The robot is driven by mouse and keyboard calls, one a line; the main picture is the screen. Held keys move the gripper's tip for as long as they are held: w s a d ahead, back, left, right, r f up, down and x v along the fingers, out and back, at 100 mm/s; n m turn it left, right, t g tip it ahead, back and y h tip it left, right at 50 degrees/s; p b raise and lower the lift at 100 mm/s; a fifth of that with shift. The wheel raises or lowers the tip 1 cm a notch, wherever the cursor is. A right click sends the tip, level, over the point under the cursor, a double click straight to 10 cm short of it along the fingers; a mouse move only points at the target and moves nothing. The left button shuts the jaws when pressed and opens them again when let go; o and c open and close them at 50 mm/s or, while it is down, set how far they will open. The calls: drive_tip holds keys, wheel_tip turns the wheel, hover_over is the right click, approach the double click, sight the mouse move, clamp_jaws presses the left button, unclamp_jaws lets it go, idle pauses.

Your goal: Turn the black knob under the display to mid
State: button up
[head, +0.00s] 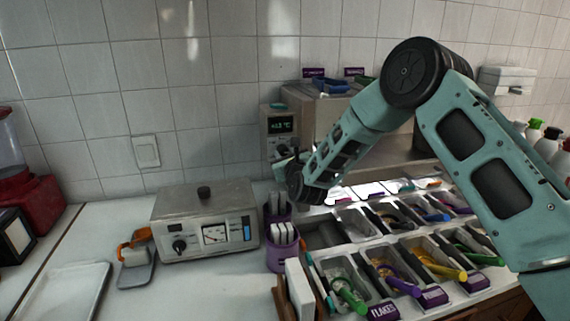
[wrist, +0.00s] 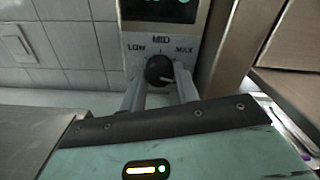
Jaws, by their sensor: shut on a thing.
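The black knob (wrist: 159,70) sits on the grey control panel (wrist: 133,60), below the LOW, MID and MAX lettering. Its pale pointer mark is on the right side, pointing roughly right and away from MID. My gripper (wrist: 161,78) has one finger on each side of the knob and is shut on it. In the head view, the display (head: 281,124) shows a green reading. My arm reaches in from the right and its end is just below the display, where the knob is mostly hidden.
A grey box with a dial gauge and its own knob (head: 180,245) stands left on the counter. Purple holders (head: 281,256) stand below my gripper. Topping trays with coloured scoops (head: 385,270) fill the right. A metal housing (wrist: 285,50) rises close to the panel's right.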

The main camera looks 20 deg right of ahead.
drive_tip(key=n+b, duration=0.4)
drive_tip(key=b, duration=0.1)
drive_tip(key=shift+f+n, duration=0.3)
drive_tip(key=n+b, duration=0.5)
drive_tip(key=shift+r+n+b, duration=0.15)
drive_tip(key=shift+n+b, duration=0.15)
drive_tip(key=shift+b, duration=0.05)
drive_tip(key=n+b, duration=0.3)
drive_tip(key=n, duration=0.2)
drive_tip(key=shift+r+b, duration=0.1)
drive_tip(key=shift+b, duration=0.3)
drive_tip(key=shift+r+n+b, duration=0.1)
drive_tip(key=shift+n+b, duration=0.95)
drive_tip(key=shift+n, duration=1.65)
drive_tip(key=o, duration=1)
drive_tip(key=shift+c, duration=0.2)
drive_tip(key=shift+s, duration=0.1)
